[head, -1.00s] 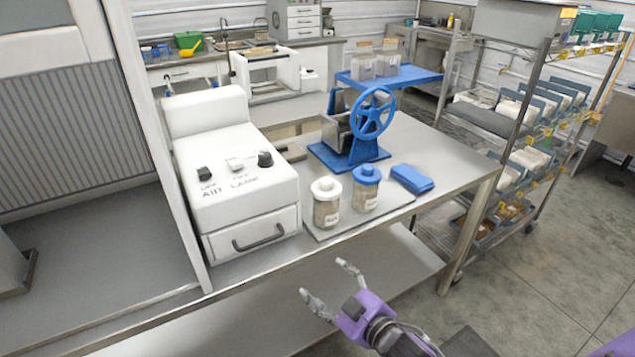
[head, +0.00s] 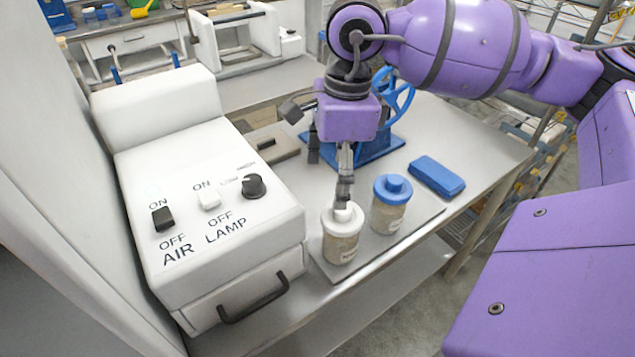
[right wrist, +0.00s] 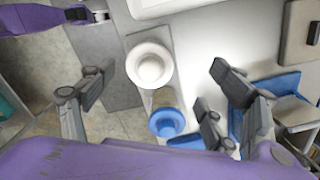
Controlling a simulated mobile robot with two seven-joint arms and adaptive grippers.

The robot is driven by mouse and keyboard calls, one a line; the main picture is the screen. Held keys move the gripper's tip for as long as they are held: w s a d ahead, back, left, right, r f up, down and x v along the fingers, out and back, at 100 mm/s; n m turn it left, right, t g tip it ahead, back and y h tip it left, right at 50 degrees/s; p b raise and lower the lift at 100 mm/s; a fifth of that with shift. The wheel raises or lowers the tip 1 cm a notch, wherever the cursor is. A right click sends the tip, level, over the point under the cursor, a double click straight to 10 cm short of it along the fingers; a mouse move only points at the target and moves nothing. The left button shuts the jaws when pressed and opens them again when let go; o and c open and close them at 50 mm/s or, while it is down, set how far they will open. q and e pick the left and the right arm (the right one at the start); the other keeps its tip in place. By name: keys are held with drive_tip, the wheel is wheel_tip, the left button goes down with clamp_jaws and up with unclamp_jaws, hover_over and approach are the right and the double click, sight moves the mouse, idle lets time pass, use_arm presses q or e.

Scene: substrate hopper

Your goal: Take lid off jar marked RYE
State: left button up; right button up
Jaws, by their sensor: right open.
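A clear jar (head: 341,244) with a white knobbed lid (head: 334,222) stands upright on a grey mat. Beside it on the right is a similar jar (head: 387,216) with a blue lid (head: 394,189). Both jars carry labels too small to read, so I cannot tell which is RYE. My right gripper (head: 328,175) is over the white-lidded jar, its fingers pointing down. One finger overlaps the lid's knob in the head view. In the right wrist view the white lid (right wrist: 150,65) lies between the spread fingers, which hold nothing.
A white cabinet (head: 215,195) marked AIR and LAMP stands close left of the jars. A blue box (head: 437,175) lies to the right. A mill with a blue wheel (head: 404,94) is behind my right gripper. The table's front edge is near the jars.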

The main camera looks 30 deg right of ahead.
sight(342, 215)
drive_tip(key=shift+s+d+f+h, duration=0.15)
drive_tip(key=shift+s+d+h, duration=0.25)
drive_tip(key=shift+s+d, duration=0.45)
drive_tip(key=shift+s+a+f, duration=0.1)
drive_tip(key=shift+s+f, duration=0.1)
drive_tip(key=shift+f, duration=0.25)
drive_tip(key=shift+s+a+f, duration=0.1)
drive_tip(key=shift+s+f, duration=0.05)
drive_tip(key=shift+f, duration=0.25)
wheel_tip(342, 215, down, 5)
drive_tip(key=shift+w+a+r+p, duration=0.1)
drive_tip(key=shift+r+p, duration=0.1)
drive_tip(key=shift+p, duration=0.35)
drive_tip(key=shift+f, duration=0.45)
use_arm(q)
drive_tip(key=shift+s+d+r, duration=0.2)
drive_tip(key=shift+s+r, duration=0.1)
drive_tip(key=shift+s, duration=0.25)
drive_tip(key=shift+s+a, duration=0.1)
drive_tip(key=shift+a, duration=0.15)
use_arm(e)
drive_tip(key=c, duration=0.9)
